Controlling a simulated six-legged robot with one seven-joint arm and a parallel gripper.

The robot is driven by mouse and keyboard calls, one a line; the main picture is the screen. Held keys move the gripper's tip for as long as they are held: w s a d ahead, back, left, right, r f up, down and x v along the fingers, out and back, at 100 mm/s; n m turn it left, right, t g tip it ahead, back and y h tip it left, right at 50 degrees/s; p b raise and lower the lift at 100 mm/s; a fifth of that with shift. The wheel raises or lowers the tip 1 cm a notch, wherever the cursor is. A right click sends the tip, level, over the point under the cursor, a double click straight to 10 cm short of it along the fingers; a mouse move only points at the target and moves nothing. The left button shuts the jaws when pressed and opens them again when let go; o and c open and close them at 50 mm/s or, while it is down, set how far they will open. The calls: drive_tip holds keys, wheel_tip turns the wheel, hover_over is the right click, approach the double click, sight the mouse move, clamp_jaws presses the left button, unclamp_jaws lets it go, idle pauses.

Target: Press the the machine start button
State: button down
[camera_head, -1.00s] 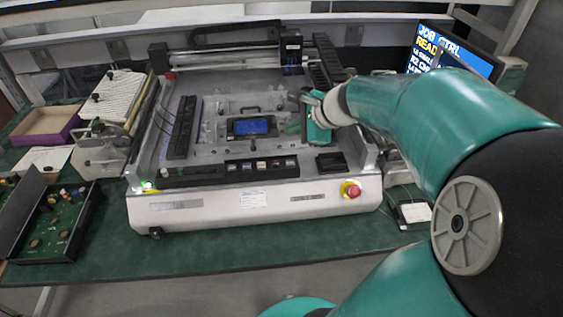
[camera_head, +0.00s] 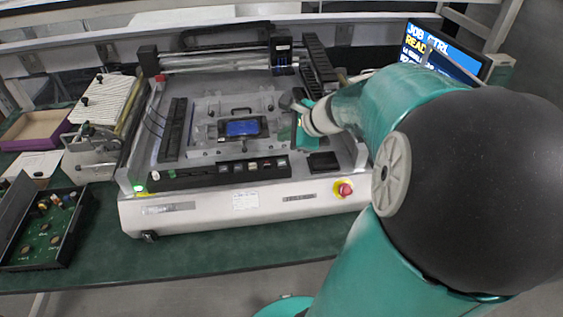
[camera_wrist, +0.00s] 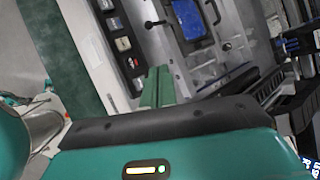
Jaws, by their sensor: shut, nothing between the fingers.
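A silver machine (camera_head: 215,212) stands on the green table. A black control strip (camera_head: 190,180) along its front carries a row of several small buttons (camera_head: 252,166). The buttons also show in the wrist view (camera_wrist: 123,43) as pale squares with labels too small to read, so I cannot tell which one is start. My gripper (camera_head: 299,140) is over the right part of the machine bed, just behind and right of the row's right end. In the wrist view its green fingers (camera_wrist: 157,86) are together and empty, beside the strip and apart from the buttons.
A phone-like device (camera_head: 242,128) sits in a fixture on the bed. A red emergency knob (camera_head: 344,189) is at the front right. A monitor (camera_head: 443,52) stands behind my arm. A black box with a circuit board (camera_head: 42,235) and a purple tray (camera_head: 38,128) lie left.

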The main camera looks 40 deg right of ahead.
sight(285, 164)
drive_tip(key=shift+f, duration=3.1)
drive_tip(key=shift+f, duration=0.4)
drive_tip(key=shift+f, duration=0.4)
drive_tip(key=shift+r, duration=0.85)
drive_tip(key=shift+r, duration=0.1)
